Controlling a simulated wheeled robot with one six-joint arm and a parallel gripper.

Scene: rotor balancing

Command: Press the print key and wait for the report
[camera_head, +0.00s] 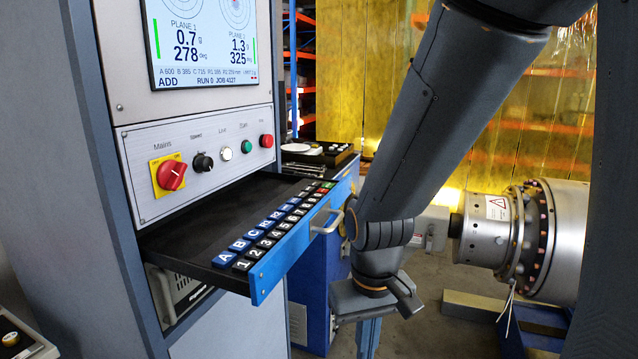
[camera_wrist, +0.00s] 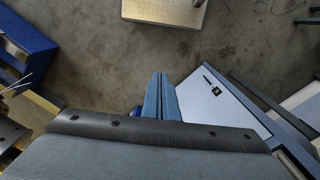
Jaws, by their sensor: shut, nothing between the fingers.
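The keyboard (camera_head: 276,223) lies in a pulled-out drawer (camera_head: 190,228) with a blue front. It has blue lettered keys, black number keys, and a green and a red key at the far end. I cannot read which key is print. The screen (camera_head: 203,40) shows 0.7 at 278 deg, 1.3 at 325, and "RUN 0". No printed report shows. My gripper (camera_head: 369,338) points down to the right of the drawer, apart from the keys and lower than them in the picture. In the wrist view its fingers (camera_wrist: 160,80) are together and empty, over the floor.
The panel (camera_head: 200,155) above the drawer carries a red mains switch (camera_head: 171,175) and several knobs and buttons. The drawer handle (camera_head: 327,222) sticks out near my arm. A large metal rotor (camera_head: 553,240) stands at right. Floor (camera_wrist: 235,45) is open below my gripper.

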